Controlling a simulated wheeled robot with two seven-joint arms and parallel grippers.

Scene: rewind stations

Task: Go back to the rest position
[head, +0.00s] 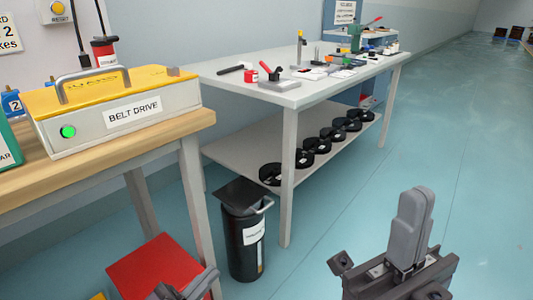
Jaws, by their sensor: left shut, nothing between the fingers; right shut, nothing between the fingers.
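My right gripper (416,196) stands at the lower right, its grey fingers pointing up and together. It is shut, empty and over open floor. My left gripper (207,275) shows only in part at the bottom edge, in front of a red surface (150,268). It is shut and empty, and most of it is cut off by the frame.
A wooden bench (100,172) at the left carries a yellow-topped belt drive box (110,105) with a green light. A black bin (243,240) stands by a white table (270,92) with tools and, below, several black reels (305,158). The floor at right is clear.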

